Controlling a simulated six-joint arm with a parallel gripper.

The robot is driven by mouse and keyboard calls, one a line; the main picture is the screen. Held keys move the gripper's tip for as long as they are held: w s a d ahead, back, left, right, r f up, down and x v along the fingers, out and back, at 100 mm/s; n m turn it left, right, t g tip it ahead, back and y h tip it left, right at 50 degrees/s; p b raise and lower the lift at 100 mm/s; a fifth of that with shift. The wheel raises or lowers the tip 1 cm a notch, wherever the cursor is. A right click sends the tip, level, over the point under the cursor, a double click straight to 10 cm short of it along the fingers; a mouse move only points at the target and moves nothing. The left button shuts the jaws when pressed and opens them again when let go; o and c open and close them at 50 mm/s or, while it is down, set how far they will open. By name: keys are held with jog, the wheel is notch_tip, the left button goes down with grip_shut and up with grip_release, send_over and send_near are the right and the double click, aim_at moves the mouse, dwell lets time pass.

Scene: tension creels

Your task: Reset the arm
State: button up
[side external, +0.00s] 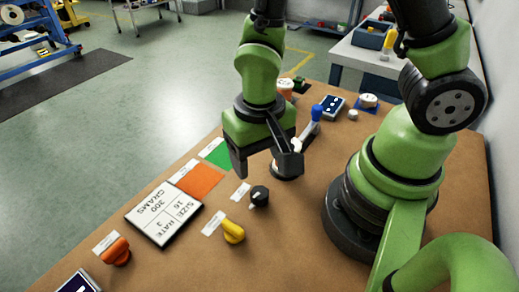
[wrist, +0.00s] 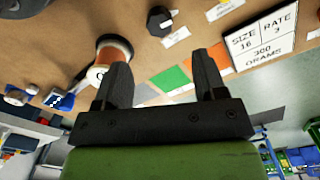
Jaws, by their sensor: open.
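My gripper (side external: 264,168) hangs above the brown table, its two fingers apart with nothing between them. In the wrist view my gripper (wrist: 163,68) also shows a clear gap between the fingertips. Coloured patches lie on the table beyond it: a green one (side external: 217,154) and an orange one (side external: 199,181). A black knob (side external: 259,195) stands on the table in front of the gripper, apart from it. A copper-coloured spool (wrist: 116,47) shows beside the left finger in the wrist view, partly hidden by it.
A sign card (side external: 163,213) reads size 16, rate 3, 300 grams. A yellow knob (side external: 233,231) and an orange knob (side external: 117,251) stand along the near side. A blue-topped item (side external: 316,112) and a dark panel box (side external: 332,106) sit behind the gripper.

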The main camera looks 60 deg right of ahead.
jog(key=shift+r, duration=0.55)
jog(key=s+d+r+t, duration=0.1)
jog(key=r+t, duration=0.1)
jog(key=r, duration=0.4)
jog(key=s+d+r+t+y, duration=0.1)
jog(key=s+d+r+t, duration=0.1)
jog(key=r, duration=0.5)
jog(key=s+d+r+n+t+y, duration=0.1)
jog(key=s+r+t, duration=0.1)
jog(key=r, duration=0.4)
jog(key=shift+s+d+r+t, duration=0.15)
jog(key=shift+d+r+t, duration=0.25)
jog(key=shift+t, duration=0.2)
